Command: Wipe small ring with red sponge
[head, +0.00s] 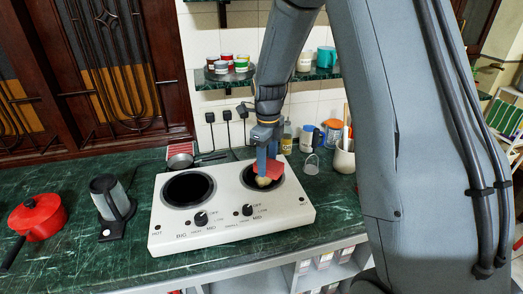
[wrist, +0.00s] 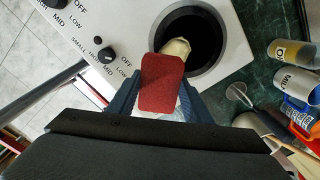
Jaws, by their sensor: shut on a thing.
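A red sponge (head: 268,169) is held between the fingers of my gripper (head: 267,152), over the right-hand ring of a white two-ring hotplate. In the wrist view the sponge (wrist: 162,83) sits between the blue fingertips of my gripper (wrist: 160,100). The small ring (wrist: 200,36) is dark and round; it also shows in the head view (head: 278,185), partly hidden by the sponge. A cream-coloured lump (wrist: 175,48) shows at the sponge's far end, over the ring's edge. I cannot tell whether the sponge touches the ring.
The hotplate (head: 220,228) has a big ring (head: 188,189) at left and two black knobs in front. A red pot (head: 38,216) and a kettle (head: 110,198) stand at left. Bottles, jars and a utensil pot (head: 343,157) stand close at right. A shelf (head: 222,79) hangs behind.

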